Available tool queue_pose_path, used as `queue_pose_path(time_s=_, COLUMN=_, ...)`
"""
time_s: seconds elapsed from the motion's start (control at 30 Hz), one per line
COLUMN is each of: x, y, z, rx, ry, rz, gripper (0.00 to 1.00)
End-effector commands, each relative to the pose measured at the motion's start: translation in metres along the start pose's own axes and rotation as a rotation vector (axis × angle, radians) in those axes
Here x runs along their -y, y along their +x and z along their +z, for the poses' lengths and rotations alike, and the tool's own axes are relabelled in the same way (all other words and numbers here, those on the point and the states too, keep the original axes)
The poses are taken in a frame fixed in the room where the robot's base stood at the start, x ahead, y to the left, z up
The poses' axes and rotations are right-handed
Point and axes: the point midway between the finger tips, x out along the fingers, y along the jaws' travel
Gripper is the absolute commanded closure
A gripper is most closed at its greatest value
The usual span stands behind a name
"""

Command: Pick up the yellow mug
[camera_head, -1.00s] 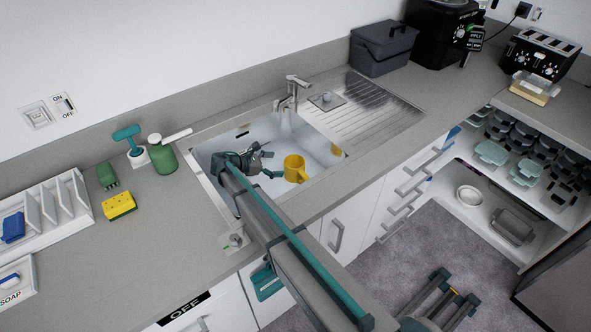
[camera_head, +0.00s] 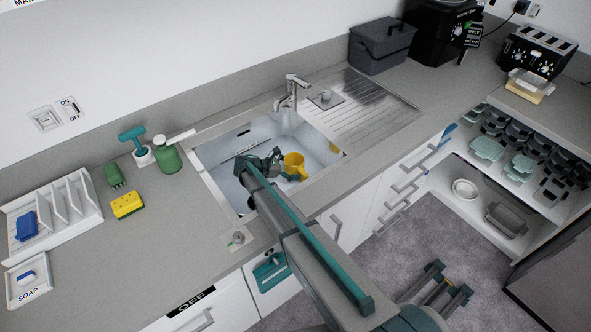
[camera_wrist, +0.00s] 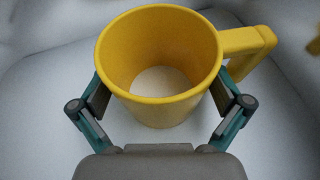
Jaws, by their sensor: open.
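The yellow mug (camera_head: 294,163) stands upright inside the white sink basin (camera_head: 222,150). In the wrist view the mug (camera_wrist: 160,110) is empty, its mouth faces up toward the camera, and its handle points to the right. My gripper (camera_head: 284,170) is down in the basin at the mug. In the wrist view the open fingers of my gripper (camera_wrist: 163,100) sit on either side of the mug's body, close to its walls. I cannot tell whether either finger touches it. My arm hides part of the basin in the head view.
The tap (camera_head: 291,92) stands at the back of the sink, with a metal drainboard (camera_head: 365,105) to the right. A green bottle (camera_head: 166,155) and a yellow sponge (camera_head: 127,205) are on the counter to the left. The basin walls surround my gripper.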

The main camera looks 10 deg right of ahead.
Motion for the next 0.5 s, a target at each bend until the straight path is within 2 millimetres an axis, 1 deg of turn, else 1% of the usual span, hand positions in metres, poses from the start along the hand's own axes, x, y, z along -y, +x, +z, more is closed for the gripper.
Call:
queue_pose_path(time_s=0.2, x=0.0001, y=0.0013, z=-0.0008, rx=0.0, ry=0.0, rz=0.0, gripper=0.0)
queue_pose_path(time_s=0.37, x=0.0001, y=0.0012, z=-0.0007, rx=0.0, ry=0.0, rz=0.0, gripper=0.27)
queue_pose_path(time_s=0.5, x=0.0001, y=0.001, z=-0.0006, rx=0.0, ry=0.0, rz=0.0, gripper=0.5)
